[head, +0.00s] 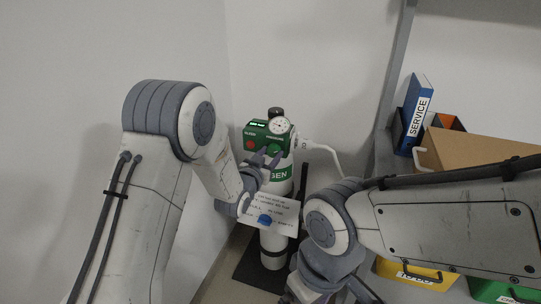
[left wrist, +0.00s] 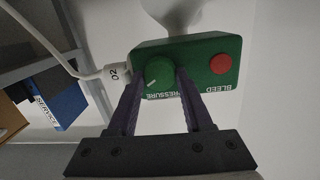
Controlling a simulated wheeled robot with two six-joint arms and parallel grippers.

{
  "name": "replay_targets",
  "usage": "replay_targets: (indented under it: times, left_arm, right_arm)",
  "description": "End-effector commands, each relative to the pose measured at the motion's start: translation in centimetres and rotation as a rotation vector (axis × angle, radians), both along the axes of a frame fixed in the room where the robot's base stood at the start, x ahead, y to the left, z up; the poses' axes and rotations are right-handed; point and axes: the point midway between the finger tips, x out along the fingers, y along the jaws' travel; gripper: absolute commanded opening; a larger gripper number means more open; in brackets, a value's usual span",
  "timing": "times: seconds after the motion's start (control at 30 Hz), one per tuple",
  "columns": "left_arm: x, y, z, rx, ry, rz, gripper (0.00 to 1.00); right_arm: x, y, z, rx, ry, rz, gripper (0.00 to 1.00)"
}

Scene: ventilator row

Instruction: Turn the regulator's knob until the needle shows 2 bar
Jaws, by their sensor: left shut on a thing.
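The green regulator box (head: 256,133) sits on top of the oxygen cylinder (head: 273,245). Its round white gauge (head: 279,126) faces me, but the needle is too small to read. My left gripper (head: 269,159) is at the front of the box. The left wrist view shows its two dark fingers on either side of the round green knob (left wrist: 159,78), shut on it. The knob has a pale mark and sits by the word PRESSURE. A red BLEED button (left wrist: 221,64) is beside it. My right gripper (head: 328,293) is low, mostly cut off by the bottom edge.
A white hose (head: 322,147) runs from the regulator to the right. A printed card (head: 275,212) hangs on the cylinder. A shelf at right holds a blue SERVICE binder (head: 416,115) and a cardboard box (head: 475,152), with yellow (head: 415,275) and green bins below. Walls stand behind and left.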

Motion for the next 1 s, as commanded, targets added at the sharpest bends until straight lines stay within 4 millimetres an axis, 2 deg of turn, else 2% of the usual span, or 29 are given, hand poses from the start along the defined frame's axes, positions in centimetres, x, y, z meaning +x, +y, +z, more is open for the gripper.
replay_targets:
  times: [0.03, 0.07, 0.1, 0.13, 0.43, 0.57, 1.0]
  left_arm:
    - [0.0, 0.0, 0.0, 0.0, 0.002, 0.0, 0.0]
    - [0.0, 0.0, 0.0, 0.0, 0.002, 0.0, 0.58]
    - [0.0, 0.0, 0.0, 0.0, 0.002, 0.0, 0.73]
    - [0.0, 0.0, 0.0, -0.001, 0.001, 0.0, 0.8]
    - [-0.1, 0.0, 0.0, -0.001, 0.001, -0.001, 0.8]
    - [-0.8, 0.3, 0.1, -0.001, 0.001, 0.0, 0.8]
    - [-8.2, 3.1, 0.7, 0.0, 0.002, 0.001, 0.8]
  right_arm:
    - [0.0, 0.0, 0.0, 0.0, 0.0, 0.0, 0.99]
    - [0.0, 0.0, 0.0, 0.0, 0.0, 0.0, 0.99]
    - [0.0, 0.0, 0.0, 0.0, 0.0, 0.0, 0.99]
    - [0.0, 0.0, 0.0, 0.0, 0.0, 0.0, 0.99]
    - [0.0, 0.0, 0.0, 0.0, 0.0, 0.0, 0.99]
    - [0.0, 0.0, 0.0, 0.0, 0.0, 0.0, 0.99]
    - [0.0, 0.0, 0.0, 0.0, 0.0, 0.0, 0.99]
